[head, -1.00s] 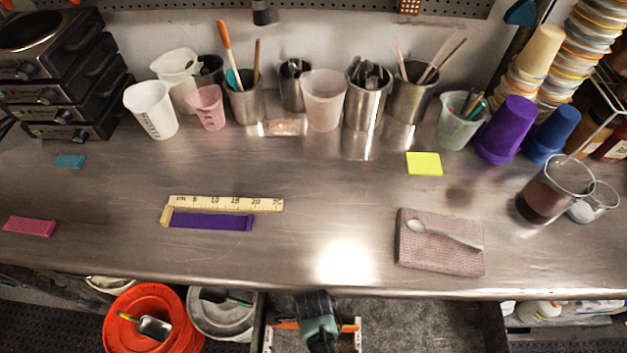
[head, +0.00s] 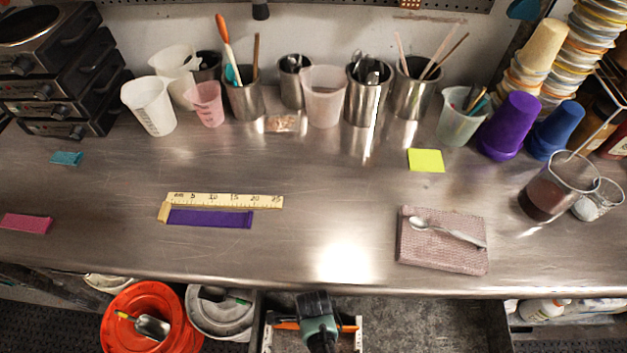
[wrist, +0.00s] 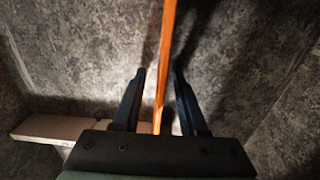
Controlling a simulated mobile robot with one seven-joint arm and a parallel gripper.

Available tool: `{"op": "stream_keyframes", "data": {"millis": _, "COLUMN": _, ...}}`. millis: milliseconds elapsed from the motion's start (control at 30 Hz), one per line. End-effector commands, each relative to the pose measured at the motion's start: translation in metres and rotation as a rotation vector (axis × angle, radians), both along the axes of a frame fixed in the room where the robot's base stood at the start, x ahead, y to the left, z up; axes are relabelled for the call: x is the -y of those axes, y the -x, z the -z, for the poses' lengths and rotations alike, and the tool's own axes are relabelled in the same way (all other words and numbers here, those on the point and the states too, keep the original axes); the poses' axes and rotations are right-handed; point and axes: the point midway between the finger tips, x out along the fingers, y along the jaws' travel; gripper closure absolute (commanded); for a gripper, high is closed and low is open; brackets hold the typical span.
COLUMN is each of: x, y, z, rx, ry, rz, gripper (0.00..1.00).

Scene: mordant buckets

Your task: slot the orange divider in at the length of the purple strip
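The orange divider (head: 285,323) lies across the open drawer below the bench front, between two pale side rails. In the wrist view the orange divider (wrist: 165,60) runs between my gripper's fingers, with a gap on each side. My gripper (wrist: 160,70) is open around it; it also shows in the head view (head: 316,298) above the drawer, hiding the divider's middle. The purple strip (head: 210,218) lies flat along the wooden ruler (head: 228,201), its left end at the ruler's end block. Its right end is close to the 20 mark.
The left pale rail (head: 268,342) and right pale rail (head: 357,342) flank the divider; their slots are too small to read. An orange bucket (head: 120,335) and a grey bucket (head: 205,318) stand left of the drawer. The drawer's right part (head: 430,325) looks empty.

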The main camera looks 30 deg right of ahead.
Motion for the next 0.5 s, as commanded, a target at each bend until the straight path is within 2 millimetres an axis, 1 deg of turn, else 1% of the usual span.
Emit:
{"op": "stream_keyframes", "data": {"millis": 267, "x": 0.000, "y": 0.000, "z": -0.002, "rx": 0.000, "ry": 0.000, "rz": 0.000, "gripper": 0.58}}
{"op": "stream_keyframes", "data": {"millis": 367, "x": 0.000, "y": 0.000, "z": -0.010, "rx": 0.001, "ry": 0.001, "rz": 0.000, "gripper": 0.58}}
{"op": "stream_keyframes", "data": {"millis": 500, "x": 0.000, "y": 0.000, "z": -0.031, "rx": 0.003, "ry": 0.001, "rz": -0.001, "gripper": 0.58}}
